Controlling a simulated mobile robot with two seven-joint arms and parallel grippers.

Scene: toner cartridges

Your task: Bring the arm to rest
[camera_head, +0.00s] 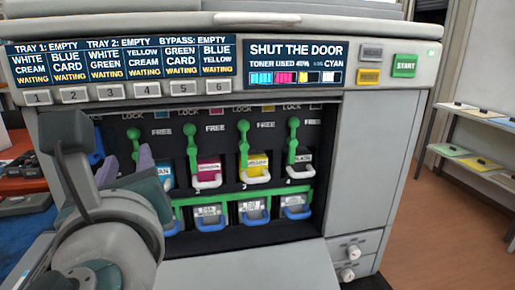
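My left gripper (125,163) is at the left of the printer's (375,150) open front bay. Its two fingers stand apart, with no object seen between them. They are close to the leftmost green lever (134,135); whether they touch it I cannot tell. The cyan cartridge (167,173) is partly hidden behind the gripper. The magenta cartridge (207,170), yellow cartridge (256,167) and black cartridge (300,165) sit in their slots, each below an upright green lever. The front door (265,265) is folded down. My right gripper is not in view.
The display (296,65) reads "SHUT THE DOOR". Lower containers with blue handles (253,213) sit under the cartridges behind a green rail. A desk (20,165) stands at left, and shelves (475,140) stand at right. The floor (440,240) right of the printer is clear.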

